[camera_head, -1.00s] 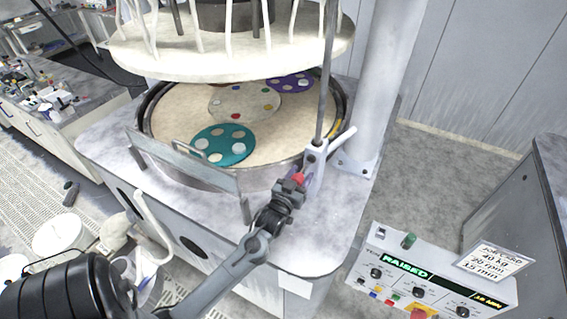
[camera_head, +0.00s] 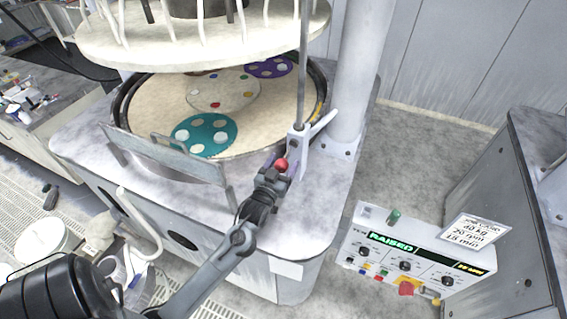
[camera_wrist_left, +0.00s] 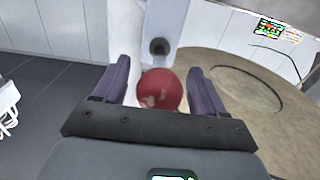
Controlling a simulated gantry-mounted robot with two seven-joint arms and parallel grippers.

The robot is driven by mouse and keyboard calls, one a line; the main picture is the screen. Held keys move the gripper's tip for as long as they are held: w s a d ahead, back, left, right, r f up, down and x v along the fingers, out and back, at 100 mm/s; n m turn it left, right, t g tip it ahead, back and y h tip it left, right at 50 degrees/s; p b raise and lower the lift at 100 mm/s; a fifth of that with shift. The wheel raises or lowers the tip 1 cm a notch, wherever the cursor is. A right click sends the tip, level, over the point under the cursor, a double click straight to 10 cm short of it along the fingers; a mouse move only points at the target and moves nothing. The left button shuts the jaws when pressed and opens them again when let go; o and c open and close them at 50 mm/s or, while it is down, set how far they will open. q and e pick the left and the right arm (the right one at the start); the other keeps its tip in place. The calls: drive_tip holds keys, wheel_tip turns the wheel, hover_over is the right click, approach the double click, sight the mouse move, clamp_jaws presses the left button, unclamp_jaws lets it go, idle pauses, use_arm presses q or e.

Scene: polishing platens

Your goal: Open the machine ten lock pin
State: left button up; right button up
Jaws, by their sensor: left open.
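The lock pin shows as a red ball knob (camera_head: 281,165) on the white bracket (camera_head: 299,155) at the foot of the thin upright rod, at the machine's front right corner. My left gripper (camera_wrist_left: 159,72) is open at the knob. In the left wrist view the red knob (camera_wrist_left: 160,91) lies between the two dark fingers, with a gap on each side. The pin behind the knob is hidden. My right gripper is not in view.
The round white upper plate (camera_head: 205,48) hangs above the lower platen, which carries teal, white and purple discs. A metal guard (camera_head: 170,158) stands at the platen's front. The control box (camera_head: 415,262), reading RAISED, stands at the lower right.

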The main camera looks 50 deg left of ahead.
use_arm(q)
drive_tip(key=b+v, duration=0.1)
drive_tip(key=v, duration=0.9)
